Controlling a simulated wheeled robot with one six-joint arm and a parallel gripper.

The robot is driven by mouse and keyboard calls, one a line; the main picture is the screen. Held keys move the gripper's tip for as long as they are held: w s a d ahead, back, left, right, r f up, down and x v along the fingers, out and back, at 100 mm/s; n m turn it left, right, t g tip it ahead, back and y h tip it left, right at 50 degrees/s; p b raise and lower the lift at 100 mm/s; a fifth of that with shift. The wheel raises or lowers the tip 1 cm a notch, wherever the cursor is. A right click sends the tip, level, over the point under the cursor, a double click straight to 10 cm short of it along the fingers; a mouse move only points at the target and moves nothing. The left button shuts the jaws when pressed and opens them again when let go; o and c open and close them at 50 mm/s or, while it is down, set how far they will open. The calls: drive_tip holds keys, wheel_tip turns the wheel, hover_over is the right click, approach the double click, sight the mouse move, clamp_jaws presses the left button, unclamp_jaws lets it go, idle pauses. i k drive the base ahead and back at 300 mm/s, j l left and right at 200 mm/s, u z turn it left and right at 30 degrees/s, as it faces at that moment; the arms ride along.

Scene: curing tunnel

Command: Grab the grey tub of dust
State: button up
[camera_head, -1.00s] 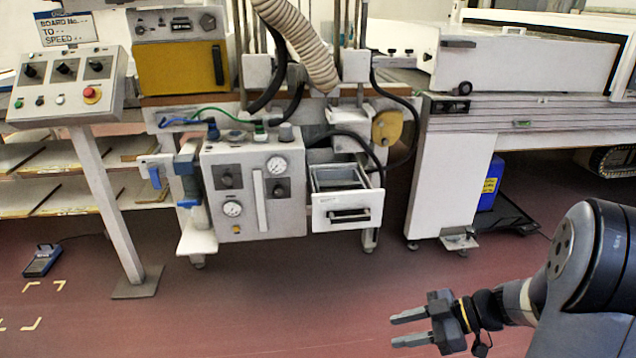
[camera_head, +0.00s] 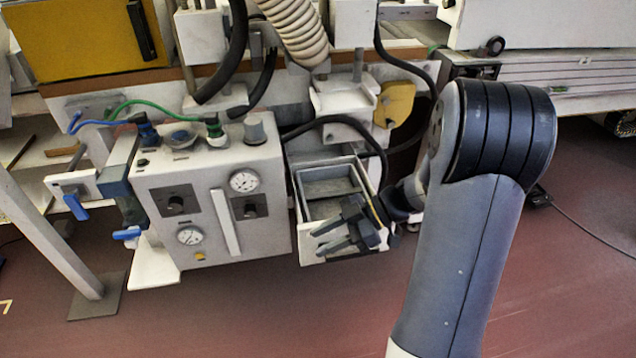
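The grey tub (camera_head: 327,205) sits on the front of the machine, right of the control box. It looks like an open-topped grey drawer with a pale front, and an inner divider shows. I cannot make out the dust in it. My gripper (camera_head: 330,240) is at the tub's front, its two dark fingers apart and pointing left. The fingers cover most of the front panel and its handle. I cannot tell whether they touch it. Nothing shows between the fingers.
The control box (camera_head: 215,190) with gauges and knobs stands close left of the tub. A black hose (camera_head: 345,120) arches above the tub, and a ribbed hose (camera_head: 300,35) hangs higher. A yellow disc part (camera_head: 396,105) is at upper right. The red floor below is clear.

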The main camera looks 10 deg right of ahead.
sight(322, 189)
drive_tip(key=i+l+u, duration=0.1)
drive_tip(key=i+l, duration=0.25)
drive_tip(key=i, duration=0.15)
drive_tip(key=i+l, duration=0.1)
drive_tip(key=l, duration=0.2)
drive_tip(key=i+l, duration=0.1)
drive_tip(key=l, duration=0.25)
